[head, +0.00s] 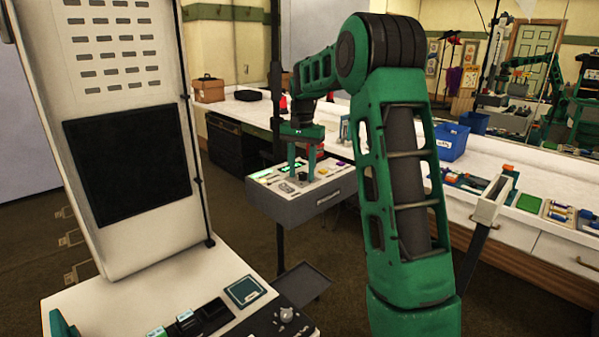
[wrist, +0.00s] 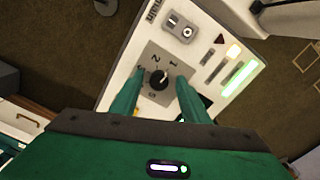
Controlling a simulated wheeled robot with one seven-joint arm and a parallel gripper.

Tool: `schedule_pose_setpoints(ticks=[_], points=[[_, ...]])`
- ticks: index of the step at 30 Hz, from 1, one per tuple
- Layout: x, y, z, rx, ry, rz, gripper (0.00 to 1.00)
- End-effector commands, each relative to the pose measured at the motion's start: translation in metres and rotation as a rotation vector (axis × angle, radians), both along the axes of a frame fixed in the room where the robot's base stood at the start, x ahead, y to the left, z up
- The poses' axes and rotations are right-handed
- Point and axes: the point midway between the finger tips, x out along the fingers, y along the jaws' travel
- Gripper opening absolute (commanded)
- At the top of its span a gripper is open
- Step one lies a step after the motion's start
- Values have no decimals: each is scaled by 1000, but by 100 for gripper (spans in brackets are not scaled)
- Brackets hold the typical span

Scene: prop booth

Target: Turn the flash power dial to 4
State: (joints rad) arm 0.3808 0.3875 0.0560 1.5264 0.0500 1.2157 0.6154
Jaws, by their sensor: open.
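The dial (wrist: 157,80) is a small black knob on a grey plate (wrist: 150,55) of a light control panel. The numerals 1 and 2 show above it in the wrist view, and a mark below it is too small to read. A light mark shows on the knob, but I cannot tell which number it points to. My gripper (wrist: 161,74) is open, with one green finger on each side of the knob and gaps between. In the head view my gripper (head: 301,160) is over the control panel (head: 325,198); the dial is too small to make out there.
A white counter with a blue bin (head: 453,141) runs behind. A console with a dark screen (head: 127,160) stands at left.

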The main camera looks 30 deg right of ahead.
Motion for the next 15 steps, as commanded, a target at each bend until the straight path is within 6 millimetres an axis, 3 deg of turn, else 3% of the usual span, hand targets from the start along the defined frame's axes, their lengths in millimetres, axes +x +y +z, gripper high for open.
schedule_pose_setpoints(ticks=[2, 7, 8, 15], points=[[0, 0, 0, 0, 0, 0, 42], [0, 0, 0, 0, 0, 0, 3], [0, 0, 0, 0, 0, 1, 0], [1, 0, 1, 0, -1, 12, 1]])
